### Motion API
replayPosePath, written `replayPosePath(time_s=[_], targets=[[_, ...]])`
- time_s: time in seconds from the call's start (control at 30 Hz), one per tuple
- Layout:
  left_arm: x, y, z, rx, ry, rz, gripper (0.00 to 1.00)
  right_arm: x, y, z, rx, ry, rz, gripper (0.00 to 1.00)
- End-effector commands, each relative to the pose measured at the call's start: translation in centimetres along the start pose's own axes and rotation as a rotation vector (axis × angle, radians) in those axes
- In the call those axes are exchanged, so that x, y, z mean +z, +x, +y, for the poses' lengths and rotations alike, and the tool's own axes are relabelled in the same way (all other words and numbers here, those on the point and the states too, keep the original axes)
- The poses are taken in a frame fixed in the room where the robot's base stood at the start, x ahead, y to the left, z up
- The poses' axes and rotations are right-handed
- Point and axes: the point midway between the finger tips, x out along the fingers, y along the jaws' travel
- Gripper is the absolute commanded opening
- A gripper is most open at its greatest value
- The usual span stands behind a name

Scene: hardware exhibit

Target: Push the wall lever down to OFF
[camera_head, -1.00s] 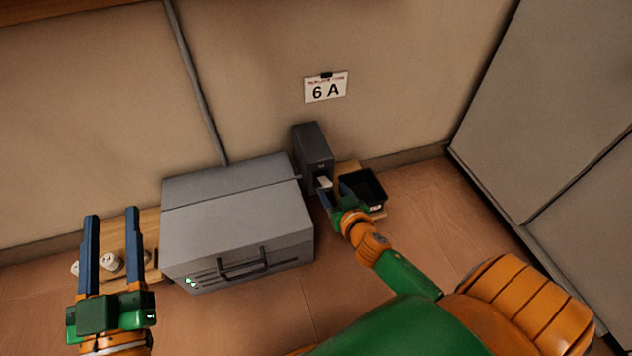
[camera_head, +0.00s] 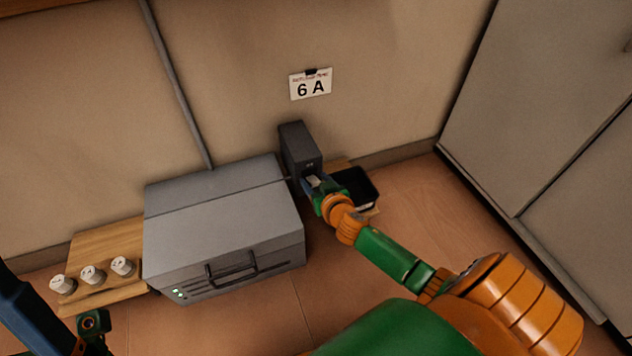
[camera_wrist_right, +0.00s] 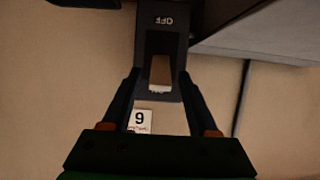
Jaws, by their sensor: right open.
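A dark grey switch box (camera_head: 300,146) is on the wall, with a pale lever (camera_head: 315,182) low on its front. In the right wrist view, upside down, the box shows the word OFF (camera_wrist_right: 163,21), and the pale lever (camera_wrist_right: 158,72) lies between my fingers. My right gripper (camera_head: 316,187) is open at the lever, one finger on each side of it; I cannot tell whether they touch it. The fingers partly hide the lever in the head view. My left gripper is cut off at the lower left, with its jaws not clearly shown.
A grey case (camera_head: 222,210) with a front handle stands left of the switch box. A wooden board (camera_head: 105,245) with white knobs lies farther left. A black tray (camera_head: 357,189) sits just right of my right gripper. A 6 A card (camera_head: 310,85) hangs above.

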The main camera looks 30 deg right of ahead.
Motion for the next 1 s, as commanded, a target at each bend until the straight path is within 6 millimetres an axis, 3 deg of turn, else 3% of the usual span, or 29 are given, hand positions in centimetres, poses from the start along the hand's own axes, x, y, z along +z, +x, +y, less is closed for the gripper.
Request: replayPosePath(time_s=[0.1,0.13,0.33,1.0], targets=[[0.02,0.02,0.0,0.0,0.0,-0.001,0.5,-0.01,-0.01,0.0,0.0,0.0,0.0,0.6],[0.02,0.02,0.0,0.0,0.0,-0.001,0.5,-0.01,-0.01,0.0,0.0,0.0,0.0,0.55],[0.06,0.01,0.0,0.0,0.0,-0.003,0.5,0.0,-0.02,0.0,0.0,0.0,0.0,0.01],[0.1,0.0,-0.01,-0.001,0.0,-0.005,0.5,0.03,-0.03,0.0,0.0,-0.001,-0.001,0.0]])
